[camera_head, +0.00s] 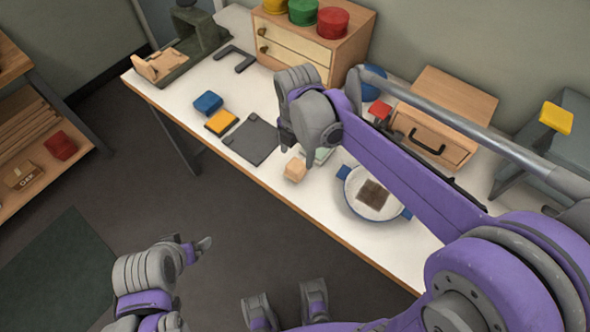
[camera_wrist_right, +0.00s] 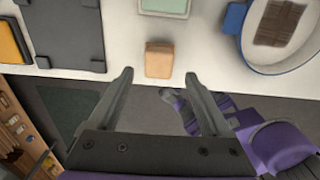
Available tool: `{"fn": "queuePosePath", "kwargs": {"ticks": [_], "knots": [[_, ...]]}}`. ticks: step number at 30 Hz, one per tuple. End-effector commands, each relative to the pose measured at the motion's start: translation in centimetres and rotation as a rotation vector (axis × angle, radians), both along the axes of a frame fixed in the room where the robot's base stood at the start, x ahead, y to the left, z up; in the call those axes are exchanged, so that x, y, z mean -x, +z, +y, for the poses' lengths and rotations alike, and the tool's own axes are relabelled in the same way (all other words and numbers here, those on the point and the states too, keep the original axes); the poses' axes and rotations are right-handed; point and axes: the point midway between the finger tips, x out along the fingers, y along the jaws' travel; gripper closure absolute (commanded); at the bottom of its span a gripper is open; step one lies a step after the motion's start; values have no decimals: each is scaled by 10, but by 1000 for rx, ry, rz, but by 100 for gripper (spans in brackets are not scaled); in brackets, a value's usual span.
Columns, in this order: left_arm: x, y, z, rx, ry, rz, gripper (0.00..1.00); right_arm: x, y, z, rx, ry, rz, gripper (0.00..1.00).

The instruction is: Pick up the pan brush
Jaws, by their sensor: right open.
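A small tan wooden block (camera_head: 294,169), which I take to be the pan brush, stands near the table's front edge. No bristles show on it. In the right wrist view the block (camera_wrist_right: 159,59) lies ahead, between the lines of my two fingers. My right gripper (camera_wrist_right: 158,77) is open and empty, its fingertips apart from the block. In the head view my right gripper (camera_head: 290,143) hangs just above and left of the block, partly hidden by its own wrist. My left gripper (camera_head: 203,243) is low at the left, off the table; its jaw opening is unclear.
A white pan (camera_head: 355,204) with blue handles and a brown patch stands right of the block. A dark grey mat (camera_head: 252,139) lies left of it. A pale green item (camera_wrist_right: 165,6) is just behind. A drawer box (camera_head: 440,135) stands at the back.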

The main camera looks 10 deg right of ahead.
Motion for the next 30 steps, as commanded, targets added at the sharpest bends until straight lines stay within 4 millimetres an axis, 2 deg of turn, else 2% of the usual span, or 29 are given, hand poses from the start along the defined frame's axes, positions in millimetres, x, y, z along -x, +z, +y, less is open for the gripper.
{"fn": "queuePosePath", "kwargs": {"ticks": [5, 13, 22, 30], "knots": [[0, -1, 0, 0, 0, 0, 6, 0, -14, 1, 0, -1, 0, 18], [1, -5, 0, 0, 0, 2, 6, 1, -52, 2, -1, -2, -1, 18], [1, -5, 0, 0, 0, 2, 6, 1, -57, 2, -1, -2, -1, 18], [1, -5, 0, 0, 0, 2, 6, 1, -57, 2, -1, -2, -1, 66]]}}
